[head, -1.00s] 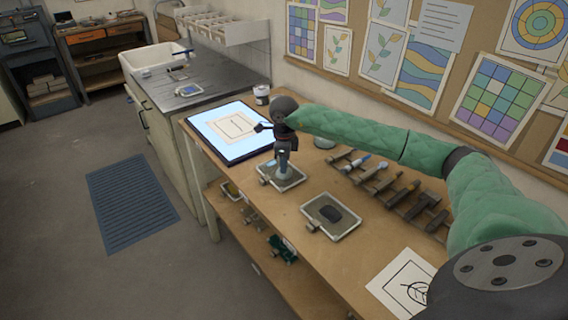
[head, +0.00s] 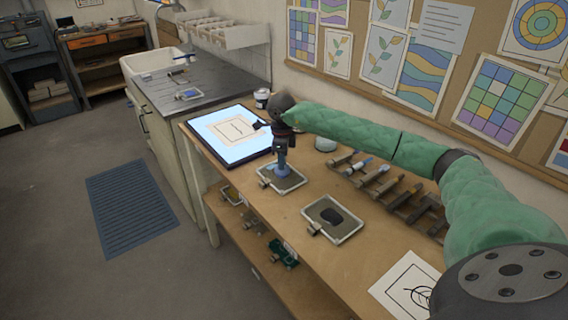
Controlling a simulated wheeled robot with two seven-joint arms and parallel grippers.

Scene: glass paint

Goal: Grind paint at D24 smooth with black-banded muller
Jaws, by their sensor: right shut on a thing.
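My right gripper (head: 282,142) points down over the far slab (head: 296,183) on the bench. It is shut on a muller (head: 282,164), a bluish glass tool standing upright with its foot on or just above the slab. The gripper hides its upper part, and its band colour is too small to tell. A nearer slab (head: 351,232) holds a dark blob of paint (head: 331,217). Both slabs have small tags at the front left, too small to read, so I cannot tell which is D24. My left gripper is not in view.
A lit light panel (head: 205,126) with a drawing lies beyond the far slab. Several tools rest on a rack (head: 385,187) to the right, below my arm. A leaf drawing (head: 392,285) lies at the near end. A jar (head: 262,97) stands by the wall.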

